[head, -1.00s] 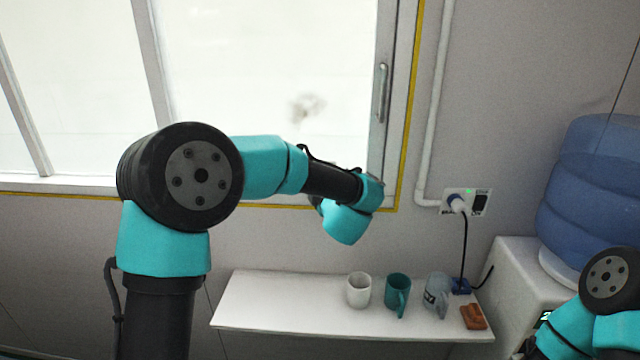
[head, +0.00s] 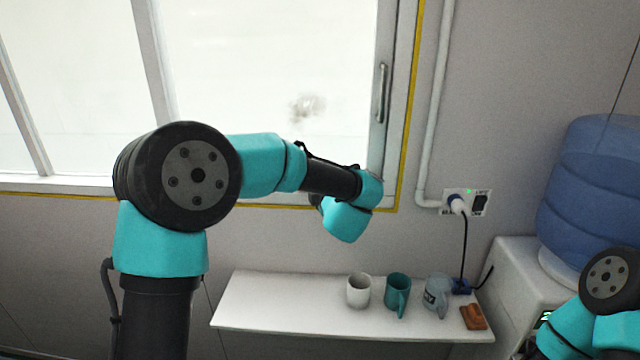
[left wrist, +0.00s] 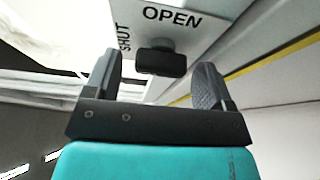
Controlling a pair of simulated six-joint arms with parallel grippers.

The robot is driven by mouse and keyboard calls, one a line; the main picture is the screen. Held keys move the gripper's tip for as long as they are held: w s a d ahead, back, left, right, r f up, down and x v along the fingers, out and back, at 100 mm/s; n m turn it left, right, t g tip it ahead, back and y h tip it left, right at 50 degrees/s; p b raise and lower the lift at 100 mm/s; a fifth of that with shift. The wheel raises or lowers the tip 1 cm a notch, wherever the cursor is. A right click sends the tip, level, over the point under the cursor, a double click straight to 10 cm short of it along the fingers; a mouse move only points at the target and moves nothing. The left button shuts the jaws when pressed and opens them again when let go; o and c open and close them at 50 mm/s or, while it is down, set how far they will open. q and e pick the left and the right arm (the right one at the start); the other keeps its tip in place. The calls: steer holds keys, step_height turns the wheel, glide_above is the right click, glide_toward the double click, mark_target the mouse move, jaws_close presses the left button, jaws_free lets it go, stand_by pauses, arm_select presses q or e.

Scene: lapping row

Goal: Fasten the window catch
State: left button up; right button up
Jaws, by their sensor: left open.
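The window catch (left wrist: 160,62) is a short black handle on a pale plate (left wrist: 206,36) in the left wrist view. The plate is marked OPEN above the catch and SHUT to its left. My left gripper (left wrist: 158,78) is open, with one finger on either side of the catch. There is a gap between the catch and each finger. In the head view my own wrist hides the catch and the left gripper at the lower right corner of the window (head: 270,70). My right gripper is not in view; only part of the right arm shows at lower right.
A vertical metal handle (head: 382,94) is on the window frame. Below is a white shelf (head: 290,310) with a white mug (head: 358,291), a teal mug (head: 397,293), a grey-blue mug (head: 436,293) and a brown object (head: 473,317). A plugged socket (head: 465,202) and water cooler (head: 590,185) are right.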

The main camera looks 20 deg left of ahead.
arm_select(q)
steer(key=v, duration=1.7)
steer(key=shift+s, duration=0.2)
steer(key=shift+d, duration=0.1)
